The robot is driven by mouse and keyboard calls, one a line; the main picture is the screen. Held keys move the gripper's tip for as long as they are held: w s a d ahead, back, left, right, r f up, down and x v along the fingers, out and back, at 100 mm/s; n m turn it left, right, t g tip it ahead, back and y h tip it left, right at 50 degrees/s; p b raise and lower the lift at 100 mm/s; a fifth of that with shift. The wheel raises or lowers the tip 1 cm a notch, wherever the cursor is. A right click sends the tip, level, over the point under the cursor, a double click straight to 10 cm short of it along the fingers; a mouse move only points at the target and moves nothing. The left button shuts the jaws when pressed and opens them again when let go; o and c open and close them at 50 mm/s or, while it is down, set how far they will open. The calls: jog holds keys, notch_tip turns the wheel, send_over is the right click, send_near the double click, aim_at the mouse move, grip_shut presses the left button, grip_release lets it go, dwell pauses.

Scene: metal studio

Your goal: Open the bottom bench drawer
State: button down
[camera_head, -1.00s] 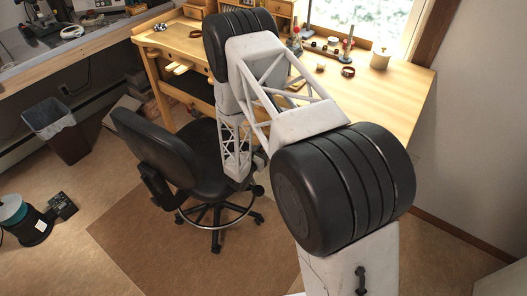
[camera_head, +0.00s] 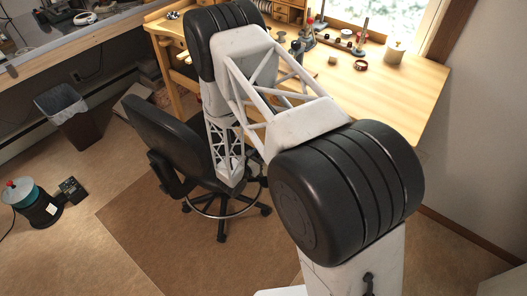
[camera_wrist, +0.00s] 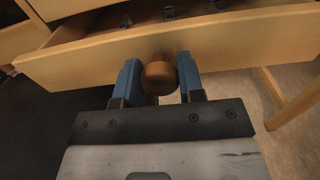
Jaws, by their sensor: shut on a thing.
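In the wrist view, my gripper (camera_wrist: 160,77) has its two blue fingers on either side of a round brown wooden knob (camera_wrist: 158,78), shut on it. The knob is on the front of a light wooden drawer (camera_wrist: 90,62), which stands open. Part of its inside shows behind the front, with a few small dark metal items in it. In the head view, the workbench (camera_head: 400,90) stands at the back; my arm hides the drawer and my gripper there.
A black office chair (camera_head: 165,130) stands left of my arm, close to it. Small tools and a pot (camera_head: 394,52) stand on the bench top. A bench leg (camera_wrist: 292,108) shows at the right in the wrist view.

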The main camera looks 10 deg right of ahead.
jog(key=c, duration=0.7)
grip_release()
jog(key=shift+c, duration=0.2)
jog(key=shift+s+a, duration=0.1)
jog(key=shift+a, duration=0.05)
jog(key=v, duration=0.7)
jog(key=shift+s+a, duration=0.2)
jog(key=shift+r, duration=0.1)
